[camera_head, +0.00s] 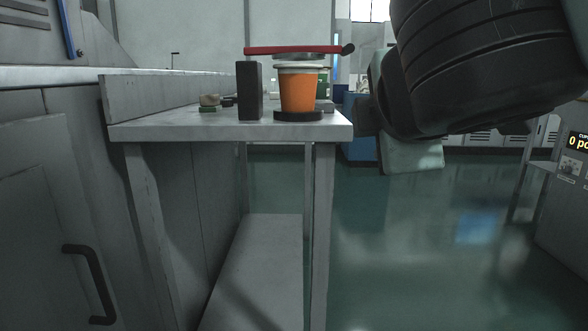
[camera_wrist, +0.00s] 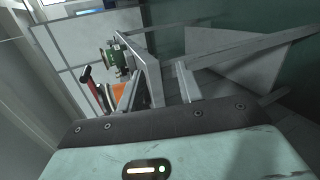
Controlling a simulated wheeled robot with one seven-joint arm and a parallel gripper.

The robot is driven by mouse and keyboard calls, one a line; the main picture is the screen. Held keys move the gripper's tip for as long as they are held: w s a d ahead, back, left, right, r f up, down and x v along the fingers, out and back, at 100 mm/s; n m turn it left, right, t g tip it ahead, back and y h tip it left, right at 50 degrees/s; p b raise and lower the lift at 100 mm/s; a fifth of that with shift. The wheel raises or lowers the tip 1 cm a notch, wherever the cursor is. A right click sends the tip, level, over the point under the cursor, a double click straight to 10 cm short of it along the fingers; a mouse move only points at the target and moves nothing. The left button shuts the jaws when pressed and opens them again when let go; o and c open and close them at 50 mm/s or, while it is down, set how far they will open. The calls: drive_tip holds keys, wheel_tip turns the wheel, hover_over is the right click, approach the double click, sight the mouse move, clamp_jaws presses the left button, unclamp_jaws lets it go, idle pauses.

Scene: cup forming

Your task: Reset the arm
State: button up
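My arm crosses the upper right of the head view, with a pale teal wrist part (camera_head: 412,155) below the dark joint. The wrist view shows two pale fingers of my gripper (camera_wrist: 158,68), apart with nothing held between them. The grey table (camera_head: 225,131) stands left of my arm, and its edge shows beyond the fingers. My fingertips are hidden in the head view.
An orange cup (camera_head: 298,92) stands on a black base on the table, below a red handle (camera_head: 292,50). A dark upright block (camera_head: 249,91) stands beside it. Grey cabinets (camera_head: 45,190) line the left. Open floor (camera_head: 420,245) lies right of the table.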

drive_tip(key=s+d+f+m+g+y+p, duration=0.1)
drive_tip(key=s+f+m+g+p, duration=0.1)
drive_tip(key=s+f+m+g, duration=0.55)
drive_tip(key=s+d+f+m+g+y+p, duration=0.1)
drive_tip(key=s+d+f+m+g+p, duration=0.15)
drive_tip(key=s+f+g, duration=0.85)
wheel_tip(320, 180, up, 35)
drive_tip(key=w+t+p, duration=0.1)
drive_tip(key=t+p, duration=0.4)
drive_tip(key=p, duration=3.2)
drive_tip(key=shift+w+a+f, duration=0.15)
drive_tip(key=shift+w+a, duration=0.2)
drive_tip(key=shift+w, duration=0.05)
